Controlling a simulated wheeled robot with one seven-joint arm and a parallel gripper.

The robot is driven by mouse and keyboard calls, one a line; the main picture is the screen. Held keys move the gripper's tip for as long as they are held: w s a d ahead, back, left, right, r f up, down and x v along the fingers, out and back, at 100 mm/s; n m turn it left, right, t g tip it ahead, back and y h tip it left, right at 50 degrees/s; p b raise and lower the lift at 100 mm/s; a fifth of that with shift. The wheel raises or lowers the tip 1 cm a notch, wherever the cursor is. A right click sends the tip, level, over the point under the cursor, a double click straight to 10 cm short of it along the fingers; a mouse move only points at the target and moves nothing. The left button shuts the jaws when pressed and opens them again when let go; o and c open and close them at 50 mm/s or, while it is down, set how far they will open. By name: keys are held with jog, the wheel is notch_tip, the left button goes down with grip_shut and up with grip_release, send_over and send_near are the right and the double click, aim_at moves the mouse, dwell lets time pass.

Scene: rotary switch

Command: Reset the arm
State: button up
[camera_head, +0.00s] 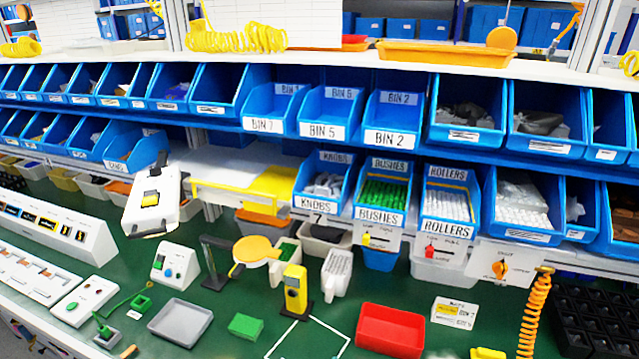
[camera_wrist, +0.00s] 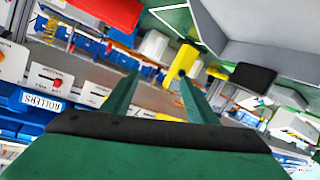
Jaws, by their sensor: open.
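The rotary switch is a white panel with an orange knob (camera_head: 500,268) below the shelf at the right in the head view. The knob looks tilted off upright; its exact setting is too small to read. My gripper (camera_wrist: 159,77) shows in the wrist view with two green fingers apart and nothing between them. It is apart from the switch panels. A red knob (camera_wrist: 58,83) on a white panel lies left of the fingers in the wrist view.
Blue bins labelled KNOBS, BUSHES and ROLLERS (camera_head: 445,228) stand above the panels. Another panel carries a yellow knob (camera_head: 366,240). An orange coiled cord (camera_head: 533,318) hangs at the right. A red tray (camera_head: 390,332), grey tray (camera_head: 181,322) and yellow stand (camera_head: 295,290) occupy the green bench.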

jog(key=shift+y, duration=0.4)
jog(key=s+f, duration=0.1)
jog(key=s, duration=0.1)
jog(key=s+f, duration=0.2)
jog(key=s, duration=0.1)
jog(key=s+f, duration=0.1)
jog(key=s, duration=0.1)
jog(key=shift+s+f, duration=0.25)
jog(key=shift+f, duration=0.1)
jog(key=s+m, duration=0.2)
jog(key=s, duration=1.9)
jog(key=shift+s+d+f+m+y, duration=0.15)
jog(key=shift+d+f+m+y, duration=0.05)
jog(key=shift+d+m+y, duration=0.1)
jog(key=shift+s+a, duration=0.1)
